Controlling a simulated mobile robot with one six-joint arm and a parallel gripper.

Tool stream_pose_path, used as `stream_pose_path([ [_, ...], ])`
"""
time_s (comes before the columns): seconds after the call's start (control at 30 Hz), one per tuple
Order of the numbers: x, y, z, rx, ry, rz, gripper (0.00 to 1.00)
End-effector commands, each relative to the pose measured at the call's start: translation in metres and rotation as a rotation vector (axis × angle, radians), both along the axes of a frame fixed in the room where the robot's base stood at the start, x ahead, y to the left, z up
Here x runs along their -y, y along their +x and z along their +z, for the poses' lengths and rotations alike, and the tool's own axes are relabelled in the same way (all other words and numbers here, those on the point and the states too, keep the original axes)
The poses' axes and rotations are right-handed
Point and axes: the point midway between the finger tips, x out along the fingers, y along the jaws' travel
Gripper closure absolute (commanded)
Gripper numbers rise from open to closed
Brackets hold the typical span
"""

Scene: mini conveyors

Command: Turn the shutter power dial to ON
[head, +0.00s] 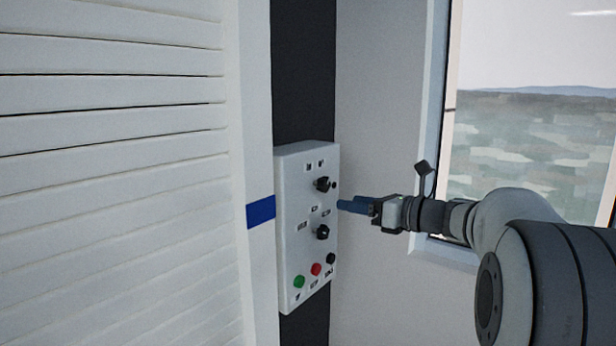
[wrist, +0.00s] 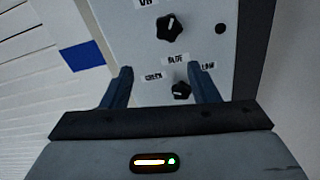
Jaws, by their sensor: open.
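A white control panel (head: 290,215) carries two black dials. The upper dial (head: 322,184) has two small labels above it; its white mark points roughly upward in the wrist view (wrist: 170,28). The lower dial (head: 322,232) has three labels around it, one reading "BLUE", and also shows in the wrist view (wrist: 181,92). The label above the upper dial is cut off in the wrist view. My gripper (head: 342,205) has blue fingers and is open and empty in front of the panel, at a height between the dials. It also shows in the wrist view (wrist: 160,69).
Green (head: 299,281), red (head: 316,269) and black (head: 331,258) buttons sit low on the panel. A small black spot (wrist: 220,28) is right of the upper dial. A white slatted shutter (head: 110,170) stands at left, a window (head: 530,110) at right. A blue stripe (head: 261,212) marks the frame.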

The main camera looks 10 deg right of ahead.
Motion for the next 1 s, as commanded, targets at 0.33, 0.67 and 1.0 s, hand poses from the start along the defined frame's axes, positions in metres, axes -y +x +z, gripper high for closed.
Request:
stream_pose_path([
  [0.33, -0.011, 0.029, 0.016, -0.004, 0.084, -0.02, 0.46],
  [0.67, -0.046, 0.06, 0.015, -0.003, 0.081, -0.013, 0.46],
  [1.0, -0.05, 0.063, 0.014, -0.002, 0.08, -0.013, 0.46],
])
